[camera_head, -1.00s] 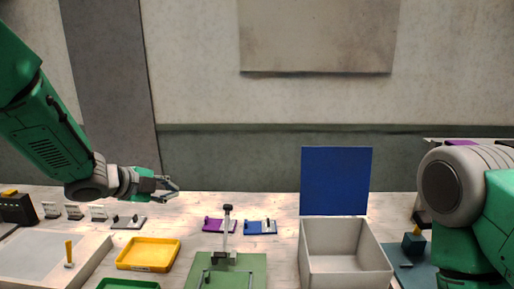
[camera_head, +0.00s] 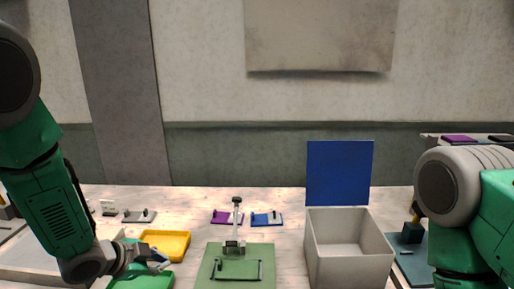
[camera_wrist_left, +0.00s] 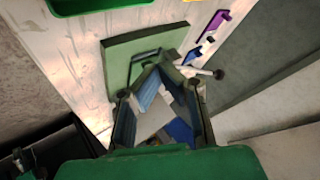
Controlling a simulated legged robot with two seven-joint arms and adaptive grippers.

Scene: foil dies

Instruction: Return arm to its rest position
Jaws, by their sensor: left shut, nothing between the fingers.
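My left gripper (camera_head: 157,266) is in the lower left of the head view, shut and empty, in front of the yellow tray (camera_head: 178,243) and over the green tray (camera_head: 150,282). It also shows in the left wrist view (camera_wrist_left: 160,72), in front of the green press board (camera_wrist_left: 118,50). My left arm hangs down from the upper left. My right arm shows at the right edge, but its gripper is outside the frames.
The green board with its upright post (camera_head: 208,277) stands mid-table. An open grey box (camera_head: 348,268) with a raised blue lid (camera_head: 340,172) is to its right. A purple die (camera_head: 221,217) and a blue die (camera_head: 262,219) lie behind. A teal board (camera_head: 405,262) is at right.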

